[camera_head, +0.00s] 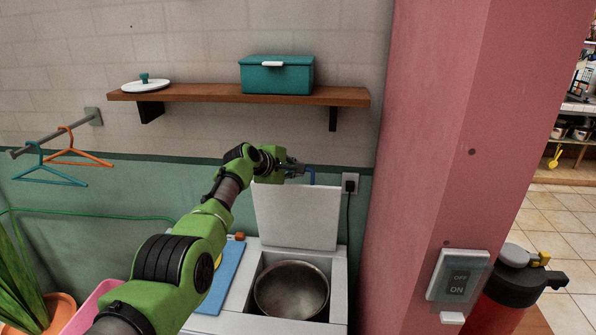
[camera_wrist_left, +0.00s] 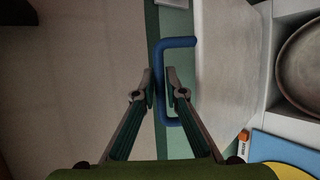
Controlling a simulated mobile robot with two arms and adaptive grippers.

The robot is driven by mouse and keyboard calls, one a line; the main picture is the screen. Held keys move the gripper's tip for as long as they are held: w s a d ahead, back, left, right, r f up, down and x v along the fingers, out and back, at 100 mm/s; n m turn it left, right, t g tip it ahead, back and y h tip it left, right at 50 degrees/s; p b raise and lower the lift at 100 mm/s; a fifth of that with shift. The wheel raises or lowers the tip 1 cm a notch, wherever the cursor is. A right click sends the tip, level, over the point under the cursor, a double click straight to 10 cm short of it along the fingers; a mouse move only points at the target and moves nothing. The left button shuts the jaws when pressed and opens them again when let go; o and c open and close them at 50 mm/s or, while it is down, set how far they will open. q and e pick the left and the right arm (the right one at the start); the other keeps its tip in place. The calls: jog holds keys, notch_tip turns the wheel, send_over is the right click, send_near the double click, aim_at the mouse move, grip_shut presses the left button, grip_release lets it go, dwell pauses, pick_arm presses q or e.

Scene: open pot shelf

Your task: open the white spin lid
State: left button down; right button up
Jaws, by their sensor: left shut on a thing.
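The white lid (camera_head: 298,215) stands upright, raised at the back of a white box-shaped unit (camera_head: 339,290). A blue handle (camera_head: 311,177) shows at the lid's top edge. In the left wrist view the blue handle (camera_wrist_left: 180,42) is a bracket shape beside the lid (camera_wrist_left: 228,70). My left gripper (camera_head: 292,172) is at the lid's top edge, and in the wrist view its fingers (camera_wrist_left: 159,78) are shut on the handle's long bar. The open unit holds a metal bowl (camera_head: 291,290). My right gripper is not in view.
A wooden shelf (camera_head: 215,94) above holds a teal box (camera_head: 277,77) and a white round lid (camera_head: 146,86). A pink pillar (camera_head: 430,130) stands to the right. A blue board (camera_head: 222,277) lies left of the opening. Hangers (camera_head: 80,156) hang at left.

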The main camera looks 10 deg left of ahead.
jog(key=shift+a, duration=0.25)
pick_arm(q)
jog(key=c, duration=2.4)
grip_release()
jog(key=shift+s+a+r, duration=0.25)
jog(key=shift+s+r, duration=0.05)
jog(key=shift+v, duration=5.45)
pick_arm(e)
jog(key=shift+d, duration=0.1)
